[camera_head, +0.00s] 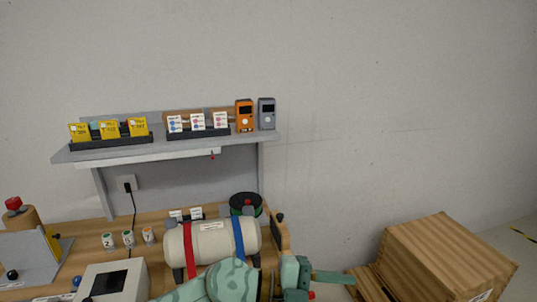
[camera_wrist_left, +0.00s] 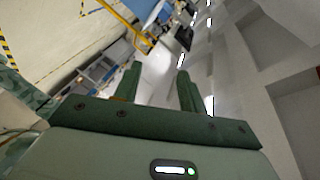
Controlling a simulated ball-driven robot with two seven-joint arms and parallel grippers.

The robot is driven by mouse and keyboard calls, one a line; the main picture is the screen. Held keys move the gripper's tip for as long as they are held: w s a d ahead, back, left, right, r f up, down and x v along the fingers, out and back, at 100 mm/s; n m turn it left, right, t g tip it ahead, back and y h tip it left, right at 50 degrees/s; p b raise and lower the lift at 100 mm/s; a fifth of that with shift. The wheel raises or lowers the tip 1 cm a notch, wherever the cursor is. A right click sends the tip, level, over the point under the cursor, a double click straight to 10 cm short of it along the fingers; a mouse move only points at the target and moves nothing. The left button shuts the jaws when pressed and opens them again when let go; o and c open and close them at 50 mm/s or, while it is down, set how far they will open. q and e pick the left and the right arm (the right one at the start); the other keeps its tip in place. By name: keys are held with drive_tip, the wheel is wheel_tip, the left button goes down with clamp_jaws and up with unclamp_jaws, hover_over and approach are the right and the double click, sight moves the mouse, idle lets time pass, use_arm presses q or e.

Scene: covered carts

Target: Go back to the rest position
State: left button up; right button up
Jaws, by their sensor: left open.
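My left arm comes in low in the head view, green and patterned. Its gripper (camera_head: 328,284) sits at the bottom edge, to the right of the wooden bench, with one finger pointing right; the rest is cut off by the picture edge. In the left wrist view the gripper (camera_wrist_left: 160,85) shows two green fingers apart with nothing between them. My right gripper is not in view.
A cream tank (camera_head: 212,243) with red and blue straps stands on the bench behind my arm. A grey shelf (camera_head: 165,149) holds cards and two small devices. A wooden box (camera_head: 447,255) stands at right. The wall area above it is clear.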

use_arm(q)
drive_tip(key=w+a+r+n+t+h, duration=0.25)
drive_tip(key=a+r+n+t, duration=0.55)
drive_tip(key=t, duration=0.5)
drive_tip(key=w+a+f+n+t+y, duration=0.2)
drive_tip(key=a+f+n+t+y, duration=0.1)
drive_tip(key=a+n+y, duration=0.35)
drive_tip(key=w+a+f+n+t+y, duration=0.1)
drive_tip(key=a+f+n+t+y, duration=0.2)
drive_tip(key=a+n+y, duration=0.4)
drive_tip(key=s+a+f+n+g+y, duration=0.2)
drive_tip(key=s+a+f+g+y, duration=0.9)
drive_tip(key=s+a+f, duration=0.75)
drive_tip(key=s+d+f+g+h+b, duration=0.2)
drive_tip(key=s+f, duration=0.1)
drive_tip(key=f, duration=1.2)
drive_tip(key=s+d+f+g+h+b, duration=0.1)
drive_tip(key=s+f+g+h+b, duration=0.15)
drive_tip(key=f, duration=1.25)
drive_tip(key=s+f+n+g+h+b, duration=0.1)
drive_tip(key=s+f+n+g+b, duration=0.1)
drive_tip(key=s+f, duration=1.6)
drive_tip(key=shift+s+n+b, duration=0.35)
drive_tip(key=shift+s+n, duration=0.2)
drive_tip(key=shift+s, duration=0.15)
drive_tip(key=shift+d+f+g, duration=0.1)
drive_tip(key=shift+g, duration=0.15)
